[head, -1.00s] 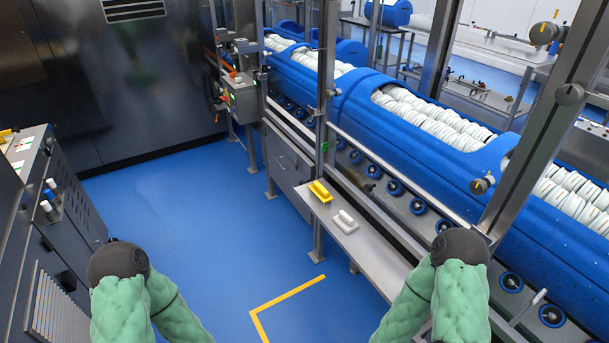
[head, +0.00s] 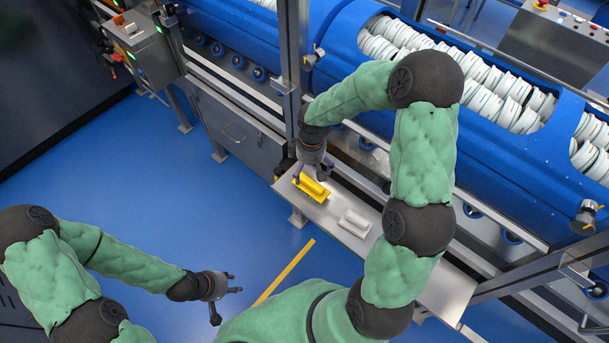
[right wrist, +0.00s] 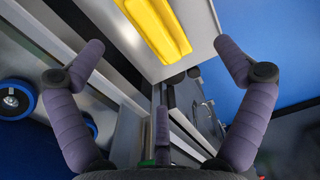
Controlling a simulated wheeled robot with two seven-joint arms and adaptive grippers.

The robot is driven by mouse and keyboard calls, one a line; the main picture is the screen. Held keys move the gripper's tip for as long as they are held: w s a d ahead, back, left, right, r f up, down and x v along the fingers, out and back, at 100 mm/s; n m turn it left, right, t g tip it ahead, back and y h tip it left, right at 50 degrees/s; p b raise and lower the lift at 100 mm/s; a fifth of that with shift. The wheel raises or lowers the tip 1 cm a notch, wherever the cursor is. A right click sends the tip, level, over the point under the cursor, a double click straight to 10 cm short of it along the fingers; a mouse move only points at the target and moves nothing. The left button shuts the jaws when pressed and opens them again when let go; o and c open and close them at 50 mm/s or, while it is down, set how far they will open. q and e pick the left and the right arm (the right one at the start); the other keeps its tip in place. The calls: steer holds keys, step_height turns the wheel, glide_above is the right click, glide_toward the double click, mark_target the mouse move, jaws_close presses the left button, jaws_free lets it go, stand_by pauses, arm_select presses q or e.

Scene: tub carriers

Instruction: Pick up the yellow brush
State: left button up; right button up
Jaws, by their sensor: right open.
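The yellow brush (head: 312,187) lies on a narrow metal shelf (head: 375,258) along the front of the blue machine. My right gripper (head: 314,170) is just behind the brush in the head view, with its fingers near the brush's far side. In the right wrist view the yellow brush (right wrist: 158,30) is at the top centre, beyond and between the spread, empty fingers of my right gripper (right wrist: 160,62). I cannot tell whether a finger touches the brush. My left gripper (head: 226,290) hangs over the blue floor at lower centre, its fingers apart and empty.
A white brush (head: 354,223) lies on the same shelf, right of the yellow one. A metal upright (head: 291,70) stands close behind my right gripper. The blue machine (head: 335,40) with white discs runs behind the shelf. Blue floor (head: 150,180) at left is clear.

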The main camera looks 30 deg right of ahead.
mark_target(313, 180)
steer(key=shift+w+d+r, duration=0.1)
steer(key=shift+d+r, duration=0.05)
steer(key=shift+d, duration=0.15)
steer(key=shift+s+f, duration=0.2)
steer(key=shift+f, duration=0.1)
step_height(313, 180, down, 4)
steer(key=shift+f+b, duration=0.25)
steer(key=shift+b, duration=0.75)
steer(key=f, duration=0.1)
steer(key=f+b, duration=0.1)
steer(key=f, duration=0.1)
steer(key=f+b, duration=0.1)
steer(key=shift+s+d+f, duration=0.15)
steer(key=shift+d+f, duration=0.05)
steer(key=shift+d, duration=0.1)
steer(key=shift+f, duration=0.45)
steer(key=shift+r, duration=0.1)
steer(key=shift+c, duration=0.3)
steer(key=c, duration=1.2)
